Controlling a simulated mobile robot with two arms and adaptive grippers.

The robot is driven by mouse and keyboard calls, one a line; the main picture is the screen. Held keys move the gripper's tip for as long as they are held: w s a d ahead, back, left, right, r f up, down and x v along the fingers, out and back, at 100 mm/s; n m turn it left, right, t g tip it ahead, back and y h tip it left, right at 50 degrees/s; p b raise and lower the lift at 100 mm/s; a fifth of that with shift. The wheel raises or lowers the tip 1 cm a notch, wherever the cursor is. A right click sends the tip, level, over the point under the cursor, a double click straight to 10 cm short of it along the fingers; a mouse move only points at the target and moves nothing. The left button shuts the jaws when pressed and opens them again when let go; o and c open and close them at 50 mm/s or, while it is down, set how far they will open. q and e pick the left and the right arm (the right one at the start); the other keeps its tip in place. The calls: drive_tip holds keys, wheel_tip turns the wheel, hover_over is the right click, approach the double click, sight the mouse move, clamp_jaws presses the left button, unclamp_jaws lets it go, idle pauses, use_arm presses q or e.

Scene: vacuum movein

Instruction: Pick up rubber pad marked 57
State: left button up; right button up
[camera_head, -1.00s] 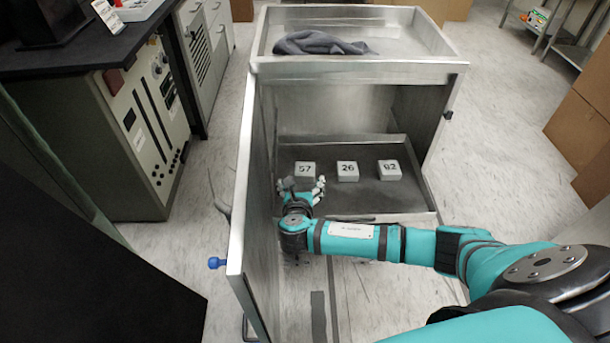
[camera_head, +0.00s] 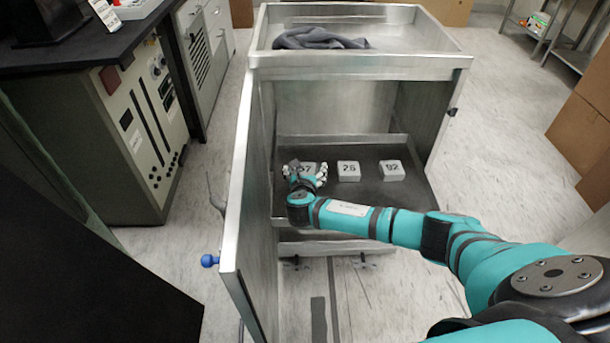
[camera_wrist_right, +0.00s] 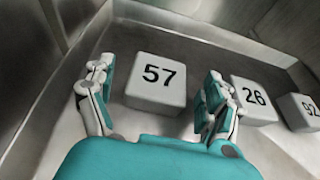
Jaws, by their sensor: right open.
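The rubber pad marked 57 (camera_wrist_right: 157,84) is a pale grey block with a black number, lying on the dark tray inside the open cabinet. In the head view the pad (camera_head: 309,167) is partly hidden by my right gripper (camera_head: 306,176). In the right wrist view my right gripper (camera_wrist_right: 160,100) is open, with one finger on each side of the pad and a gap at the left. The right finger is close to the pad; I cannot tell if it touches. My left gripper is not in view.
Pads marked 26 (camera_head: 348,171) and 92 (camera_head: 391,170) lie to the right on the tray (camera_head: 365,202). The cabinet door (camera_head: 247,190) stands open at the left. A grey cloth (camera_head: 316,39) lies on the cabinet top. Cardboard boxes (camera_head: 585,125) stand at the right.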

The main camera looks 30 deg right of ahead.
drive_tip(key=shift+w+d+f, duration=0.1)
drive_tip(key=shift+w+f, duration=0.05)
drive_tip(key=shift+w, duration=0.05)
drive_tip(key=c, duration=1.3)
